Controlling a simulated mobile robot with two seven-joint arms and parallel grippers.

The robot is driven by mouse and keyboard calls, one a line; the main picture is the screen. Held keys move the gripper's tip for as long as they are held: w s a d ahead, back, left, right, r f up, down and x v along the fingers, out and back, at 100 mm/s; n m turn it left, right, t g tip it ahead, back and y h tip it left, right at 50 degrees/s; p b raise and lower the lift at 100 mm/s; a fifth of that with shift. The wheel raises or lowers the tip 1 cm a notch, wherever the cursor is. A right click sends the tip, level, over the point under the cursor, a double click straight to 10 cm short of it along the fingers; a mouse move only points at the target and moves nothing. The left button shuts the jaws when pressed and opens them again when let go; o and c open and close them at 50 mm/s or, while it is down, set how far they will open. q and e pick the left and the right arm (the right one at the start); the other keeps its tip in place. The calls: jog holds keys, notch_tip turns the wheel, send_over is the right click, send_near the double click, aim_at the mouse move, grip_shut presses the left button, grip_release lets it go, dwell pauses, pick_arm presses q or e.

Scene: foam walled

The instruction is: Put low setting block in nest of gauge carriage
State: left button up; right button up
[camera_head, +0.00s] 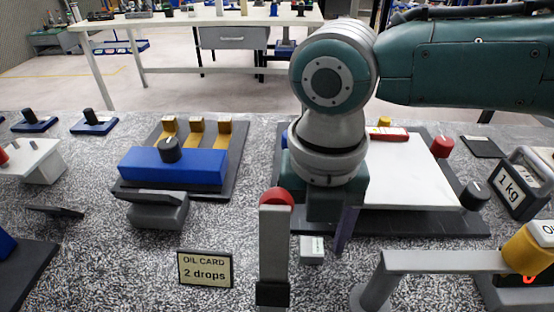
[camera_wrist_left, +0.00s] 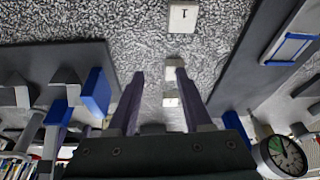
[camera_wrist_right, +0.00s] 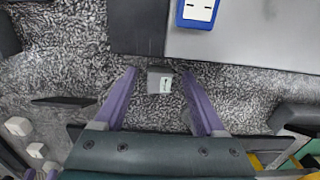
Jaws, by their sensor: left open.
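A small grey block with a white label (camera_wrist_right: 160,81) lies on the speckled bench. I cannot read its label, so I cannot tell whether it is the low setting block. My right gripper (camera_wrist_right: 159,72) points down over it, open, with a finger on either side and gaps between. In the head view the block (camera_head: 312,249) shows just below my right gripper (camera_head: 322,238). My left gripper (camera_wrist_left: 152,75) is open and empty in its wrist view, outside the head view. A round dial gauge (camera_wrist_left: 282,156) shows there; the carriage nest cannot be made out.
A white plate on a dark base (camera_head: 410,175) stands behind the right gripper. A grey upright post (camera_head: 273,245) with a red top stands close on its left. A blue block with a black knob (camera_head: 172,168) is at left. An oil card (camera_head: 205,268) stands in front.

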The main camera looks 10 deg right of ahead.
grip_shut()
dwell(0.4)
